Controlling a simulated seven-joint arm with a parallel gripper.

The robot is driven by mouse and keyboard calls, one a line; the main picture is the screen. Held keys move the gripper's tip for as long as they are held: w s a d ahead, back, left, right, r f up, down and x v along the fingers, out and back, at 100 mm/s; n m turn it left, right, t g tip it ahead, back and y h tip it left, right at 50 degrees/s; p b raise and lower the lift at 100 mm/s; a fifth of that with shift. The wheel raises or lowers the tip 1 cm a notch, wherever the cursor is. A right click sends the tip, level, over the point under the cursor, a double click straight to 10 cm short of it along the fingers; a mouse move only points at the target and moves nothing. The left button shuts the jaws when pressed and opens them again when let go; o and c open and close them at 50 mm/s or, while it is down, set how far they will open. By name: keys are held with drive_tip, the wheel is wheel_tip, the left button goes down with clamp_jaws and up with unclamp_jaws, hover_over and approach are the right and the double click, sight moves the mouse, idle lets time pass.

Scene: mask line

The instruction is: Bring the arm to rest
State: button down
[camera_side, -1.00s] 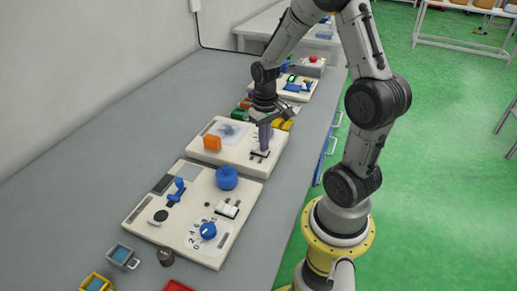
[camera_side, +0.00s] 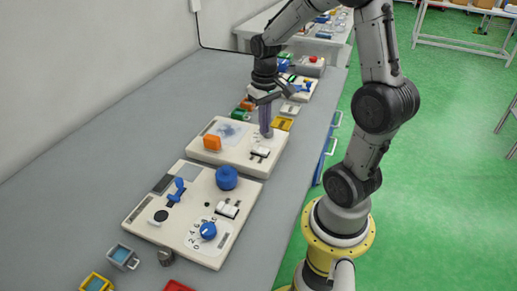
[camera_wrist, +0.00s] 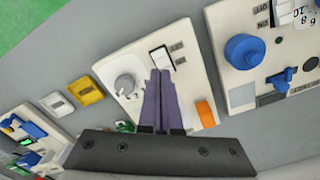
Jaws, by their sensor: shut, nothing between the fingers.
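My gripper (camera_side: 266,132) hangs from the arm over the middle panel (camera_side: 195,149), with its purple-grey fingers together and nothing between them. In the wrist view my gripper (camera_wrist: 161,72) is also shut, its fingers pointing over the same panel (camera_wrist: 115,67). A white rocker switch (camera_wrist: 161,60) lies just beyond the fingertips and a light grey dial (camera_wrist: 127,86) beside them. I cannot tell the exact height of the fingertips above the panel. In the side view the switch (camera_side: 260,152) is clear of the gripper.
A nearer panel holds a blue round knob (camera_side: 227,178), a blue lever (camera_side: 177,190) and a numbered blue dial (camera_side: 208,230). Small blue-filled trays (camera_side: 123,256) sit at the front. Bare grey table (camera_side: 110,185) lies along the wall.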

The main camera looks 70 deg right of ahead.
drive_tip(key=shift+r, duration=0.35)
drive_tip(key=a+r+n+t, duration=0.3)
drive_tip(key=a+r, duration=0.5)
drive_tip(key=a, duration=0.1)
drive_tip(key=s+a+r+n+t, duration=0.2)
drive_tip(key=s+a+n, duration=0.1)
drive_tip(key=s+a, duration=0.4)
drive_tip(key=shift+s+a+t, duration=0.25)
drive_tip(key=shift+s+t, duration=0.05)
drive_tip(key=shift+s, duration=0.65)
